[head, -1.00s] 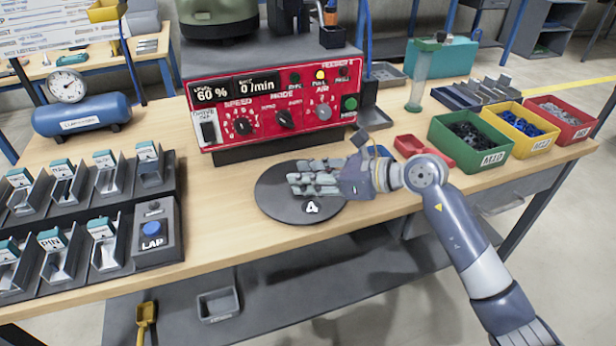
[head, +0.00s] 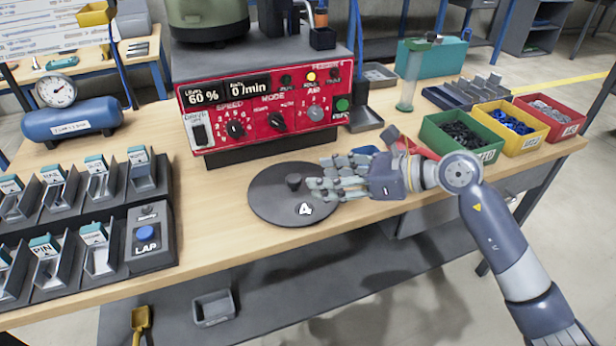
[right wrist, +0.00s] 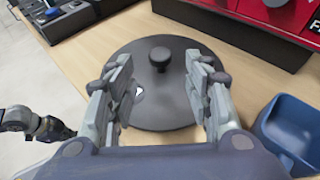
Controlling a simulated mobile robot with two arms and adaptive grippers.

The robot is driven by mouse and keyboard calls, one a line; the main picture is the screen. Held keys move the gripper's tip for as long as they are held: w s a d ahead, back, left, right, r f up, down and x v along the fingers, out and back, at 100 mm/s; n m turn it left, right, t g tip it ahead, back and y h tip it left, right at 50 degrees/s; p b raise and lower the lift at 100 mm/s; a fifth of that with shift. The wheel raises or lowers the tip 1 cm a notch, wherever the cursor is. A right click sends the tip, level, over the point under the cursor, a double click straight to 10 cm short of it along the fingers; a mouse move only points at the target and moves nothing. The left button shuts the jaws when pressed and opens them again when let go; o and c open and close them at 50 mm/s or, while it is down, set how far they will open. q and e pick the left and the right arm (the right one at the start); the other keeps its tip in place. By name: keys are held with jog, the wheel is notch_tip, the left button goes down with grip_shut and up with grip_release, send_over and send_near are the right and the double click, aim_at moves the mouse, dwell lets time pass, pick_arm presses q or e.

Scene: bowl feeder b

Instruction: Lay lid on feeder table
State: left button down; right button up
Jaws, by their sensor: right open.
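The lid (head: 270,203) is a dark round disc with a knob in its middle and a white "4" near its front. It lies flat on the wooden feeder table (head: 215,228), in front of the red control box. My right gripper (head: 318,188) is open and empty above the lid's right side. In the right wrist view the lid (right wrist: 160,108) lies ahead of the open fingers (right wrist: 160,92), with the knob beyond them and clear of them.
The red control box (head: 265,110) stands just behind the lid. A blue scoop (right wrist: 290,130) lies right of the gripper. Green, yellow and red bins (head: 510,125) stand at the right. A rack of holders with a LAP button box (head: 150,240) is at the left.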

jog(key=v, duration=0.4)
jog(key=shift+s+d, duration=0.1)
jog(key=shift+d, duration=0.1)
jog(key=shift+s+d+r, duration=0.2)
jog(key=shift+d+r, duration=0.05)
jog(key=shift+d, duration=0.1)
